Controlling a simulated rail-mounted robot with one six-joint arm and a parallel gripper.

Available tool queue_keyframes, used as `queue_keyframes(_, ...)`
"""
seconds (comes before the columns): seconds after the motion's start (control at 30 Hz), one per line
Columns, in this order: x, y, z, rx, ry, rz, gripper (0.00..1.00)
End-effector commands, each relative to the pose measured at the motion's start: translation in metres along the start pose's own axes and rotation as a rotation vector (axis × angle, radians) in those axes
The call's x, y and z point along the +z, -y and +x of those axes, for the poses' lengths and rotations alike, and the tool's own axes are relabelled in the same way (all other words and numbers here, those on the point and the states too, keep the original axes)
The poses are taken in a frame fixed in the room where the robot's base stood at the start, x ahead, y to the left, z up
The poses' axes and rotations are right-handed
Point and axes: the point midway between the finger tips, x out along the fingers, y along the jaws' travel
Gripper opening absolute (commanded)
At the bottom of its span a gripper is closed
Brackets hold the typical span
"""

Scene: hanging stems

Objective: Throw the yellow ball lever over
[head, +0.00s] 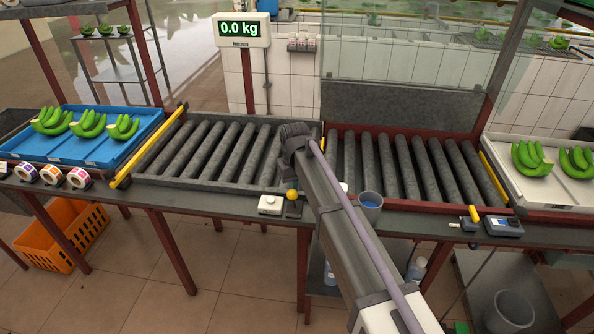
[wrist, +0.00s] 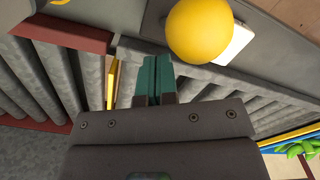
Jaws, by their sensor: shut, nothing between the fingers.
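The yellow ball lever (head: 292,195) stands at the front edge of the counter, its ball above a small dark base (head: 293,210). In the wrist view the yellow ball (wrist: 200,28) looks large and close, just beyond and to the right of my fingertips. My gripper (wrist: 157,60) has its teal fingers together and empty, with a visible gap in the picture between them and the ball. In the head view my arm reaches over the counter and the fingers cannot be made out. The lever's stalk is mostly hidden in the wrist view.
A white box (head: 270,204) sits beside the lever. Roller conveyors (head: 210,150) lie behind it. Another yellow-handled lever (head: 472,213) is farther right. A blue tray (head: 75,150) and a white tray (head: 560,190) bear green bananas.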

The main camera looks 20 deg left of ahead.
Motion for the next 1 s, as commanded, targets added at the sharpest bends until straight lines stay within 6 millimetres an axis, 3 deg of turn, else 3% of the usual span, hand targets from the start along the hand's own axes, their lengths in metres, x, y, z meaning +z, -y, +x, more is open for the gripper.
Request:
queue_keyframes(0.63,0.000,0.000,-0.100,0.000,0.000,0.000,0.00)
queue_keyframes(1.0,0.000,0.000,-0.099,0.000,0.000,0.000,0.00)
